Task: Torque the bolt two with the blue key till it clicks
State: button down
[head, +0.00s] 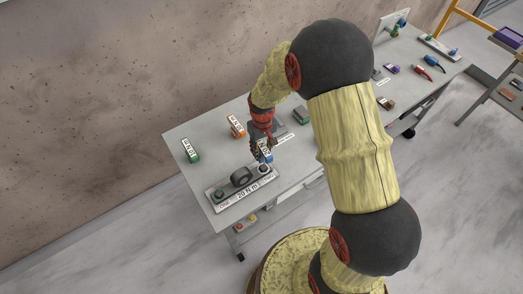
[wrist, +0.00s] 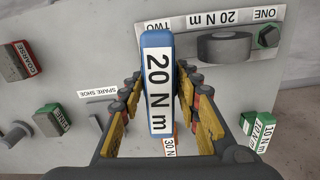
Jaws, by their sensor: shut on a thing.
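My gripper (wrist: 158,95) is shut on the blue key (wrist: 157,70), a block labelled 20 N m, with a finger on each side. The blue key also shows in the head view (head: 266,153), below my gripper (head: 262,146) and over the right end of the bolt plate (head: 225,204). The plate reads ONE, 20 N m, TWO. Bolt two (head: 263,168) is at the TWO end, right under the key. In the wrist view the key hides it; I cannot tell whether they touch. Bolt one (wrist: 269,35) is green-topped, at the other end.
A dark round knob (head: 241,177) stands mid-plate between the bolts. A green 10 N m key (head: 190,151) and an orange 30 N m key (head: 236,127) stand on the grey table (head: 185,135). The FINE block (wrist: 50,121) and COARSE block (wrist: 22,62) are off to one side.

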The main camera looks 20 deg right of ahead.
aim_at(263, 161)
jog(key=shift+s+r+n+p, duration=0.3)
jog(key=shift+s+r+n, duration=0.1)
jog(key=shift+s, duration=0.1)
jog(key=shift+s+f, duration=0.1)
jog(key=shift+s, duration=0.2)
jog(key=shift+f, duration=0.2)
jog(key=shift+f+b, duration=1.65)
jog(key=shift+f, duration=0.8)
jog(key=shift+f+b, duration=0.5)
jog(key=shift+f, duration=0.25)
